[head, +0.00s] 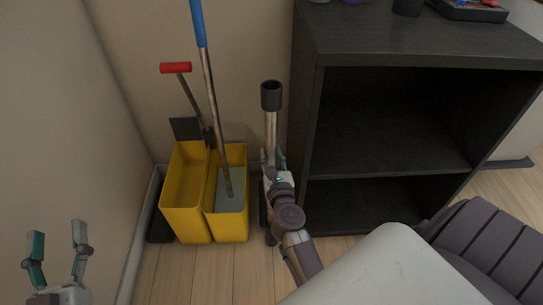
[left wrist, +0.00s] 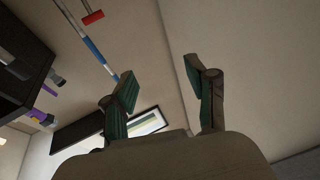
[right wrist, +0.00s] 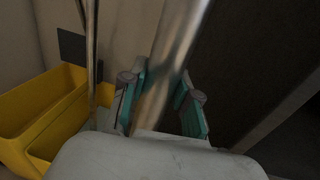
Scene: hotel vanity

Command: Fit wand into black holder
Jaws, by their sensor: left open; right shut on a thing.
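The wand (head: 270,127) is a metal tube with a wide black hollow end at its top. It stands nearly upright just left of the dark shelf unit. My right gripper (head: 273,160) is shut on its tube, with the arm covering the lower part. In the right wrist view the wand (right wrist: 173,50) passes between the fingers of the right gripper (right wrist: 162,80). A dark upright piece (head: 262,208) shows beside the arm near the floor; I cannot tell whether it is the black holder. My left gripper (head: 58,238) is open and empty at the lower left.
Yellow buckets (head: 180,208) stand left of the wand, with a blue-handled mop (head: 208,80) and a red-handled tool (head: 176,68) in or behind them. The dark shelf unit (head: 385,50) is close on the right; its shelves look empty. Bare floor lies in front of the buckets.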

